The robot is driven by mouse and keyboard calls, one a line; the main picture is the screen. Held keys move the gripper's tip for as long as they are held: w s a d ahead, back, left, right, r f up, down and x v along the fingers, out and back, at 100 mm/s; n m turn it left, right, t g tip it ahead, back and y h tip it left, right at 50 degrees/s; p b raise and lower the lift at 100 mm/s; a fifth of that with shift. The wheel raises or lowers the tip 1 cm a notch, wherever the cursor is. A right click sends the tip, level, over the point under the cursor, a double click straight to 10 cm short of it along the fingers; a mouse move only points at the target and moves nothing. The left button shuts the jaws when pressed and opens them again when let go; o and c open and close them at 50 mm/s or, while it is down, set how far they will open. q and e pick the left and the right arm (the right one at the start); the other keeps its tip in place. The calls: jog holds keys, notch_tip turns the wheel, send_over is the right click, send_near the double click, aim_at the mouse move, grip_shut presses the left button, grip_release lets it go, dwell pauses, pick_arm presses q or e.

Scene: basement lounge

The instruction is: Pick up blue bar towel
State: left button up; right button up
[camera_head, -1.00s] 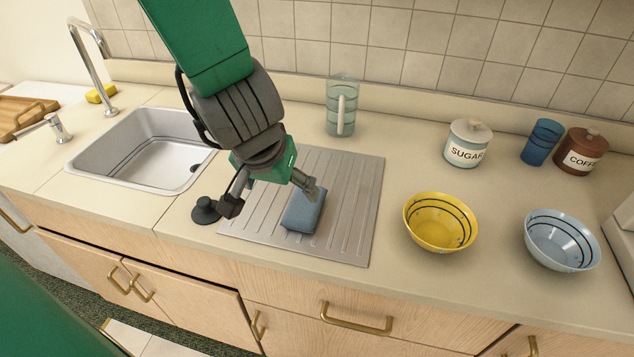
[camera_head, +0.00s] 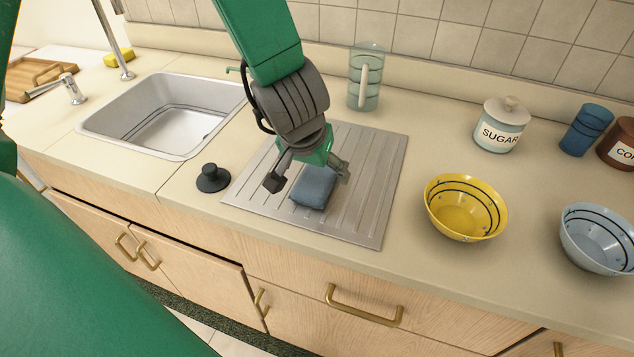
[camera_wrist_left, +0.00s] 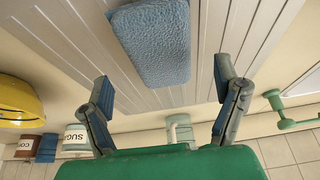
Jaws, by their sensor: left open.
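The blue bar towel (camera_head: 314,188) is a folded blue block lying on the ridged metal drainboard (camera_head: 372,205). My left gripper (camera_head: 307,179) is over the drainboard at the towel, with one finger on each side in the head view. In the left wrist view the towel (camera_wrist_left: 153,42) lies beyond and between the two spread fingertips (camera_wrist_left: 164,90), apart from both. The left gripper is open and empty. My right gripper is in neither view.
A black stopper (camera_head: 212,178) stands left of the drainboard, beside the sink (camera_head: 165,118). A pitcher (camera_head: 365,80) stands behind. The counter between drainboard and yellow bowl is clear.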

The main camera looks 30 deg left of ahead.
aim_at(319, 175)
pick_arm(q)
jog(key=x, duration=0.1)
jog(key=b+x, duration=0.1)
jog(key=x, duration=0.1)
jog(key=shift+d, duration=0.35)
jog(key=shift+w+f, duration=0.15)
jog(key=shift+f, duration=0.15)
jog(key=shift+w+a, duration=0.1)
jog(key=shift+a, duration=0.5)
jog(key=shift+c, duration=0.4)
jog(key=shift+a, duration=0.1)
jog(key=c, duration=1.2)
jog(key=shift+o, duration=0.2)
jog(key=shift+d, duration=0.45)
jog(key=shift+r, duration=0.25)
jog(key=r+p, duration=0.2)
jog(key=r, duration=0.1)
jog(key=r+p, duration=0.3)
jog(key=r, duration=0.2)
jog(key=shift+a+r+p, duration=0.35)
jog(key=shift+p, duration=0.05)
jog(key=shift+d+r, duration=0.2)
jog(key=shift+r, duration=0.25)
jog(key=shift+d, duration=0.1)
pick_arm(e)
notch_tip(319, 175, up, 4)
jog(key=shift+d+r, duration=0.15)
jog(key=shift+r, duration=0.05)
